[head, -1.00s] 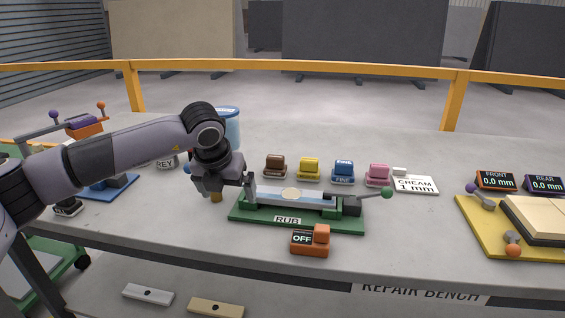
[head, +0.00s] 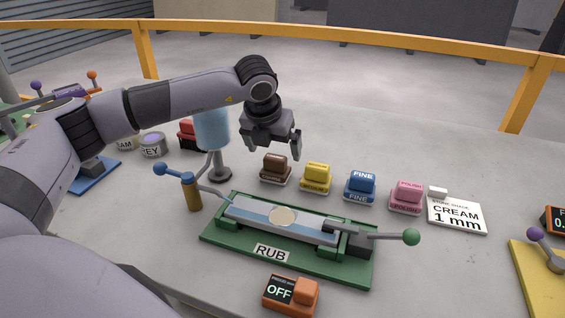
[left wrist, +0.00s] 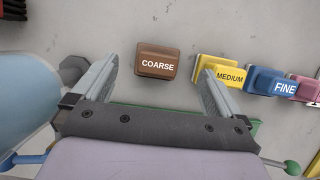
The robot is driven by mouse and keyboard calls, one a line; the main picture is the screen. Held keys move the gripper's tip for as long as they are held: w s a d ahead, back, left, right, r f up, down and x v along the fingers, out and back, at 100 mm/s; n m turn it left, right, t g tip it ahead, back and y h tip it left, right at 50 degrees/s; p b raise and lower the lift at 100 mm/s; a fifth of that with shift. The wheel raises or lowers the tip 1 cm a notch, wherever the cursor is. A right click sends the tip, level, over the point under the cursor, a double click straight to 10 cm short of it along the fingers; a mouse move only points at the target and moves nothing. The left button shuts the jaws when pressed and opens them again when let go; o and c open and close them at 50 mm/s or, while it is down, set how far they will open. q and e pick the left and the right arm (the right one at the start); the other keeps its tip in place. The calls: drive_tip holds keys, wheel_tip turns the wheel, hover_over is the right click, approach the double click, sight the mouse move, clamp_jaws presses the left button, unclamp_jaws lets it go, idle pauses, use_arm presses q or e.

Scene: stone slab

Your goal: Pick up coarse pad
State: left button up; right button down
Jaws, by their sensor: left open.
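The coarse pad (head: 275,166) is a brown block labelled COARSE, on the grey bench at the left end of the pad row. It also shows in the left wrist view (left wrist: 157,60), a little beyond the fingertips and roughly between their lines. My left gripper (head: 279,151) is open and empty, above and close to the brown pad in the head view. Its two fingers show in the left wrist view (left wrist: 156,75), with the yellow pad close to the right finger. My right gripper is in neither view.
Yellow medium (head: 317,177), blue fine (head: 361,186) and pink polish (head: 406,196) pads stand right of the brown one. A green rubbing fixture (head: 225,247) lies in front. A light blue cylinder (head: 212,130) stands left, near my gripper.

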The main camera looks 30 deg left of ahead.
sight(275, 157)
use_arm(q)
drive_tip(key=p+x, duration=0.1)
drive_tip(key=x, duration=0.5)
drive_tip(key=shift+s+a+f, duration=0.1)
drive_tip(key=shift+f, duration=0.1)
drive_tip(key=c, duration=1.2)
drive_tip(key=shift+r, duration=0.15)
wheel_tip(275, 157, up, 20)
drive_tip(key=shift+b, duration=0.35)
drive_tip(key=o, duration=0.5)
drive_tip(key=c, duration=0.3)
drive_tip(key=shift+c, duration=0.2)
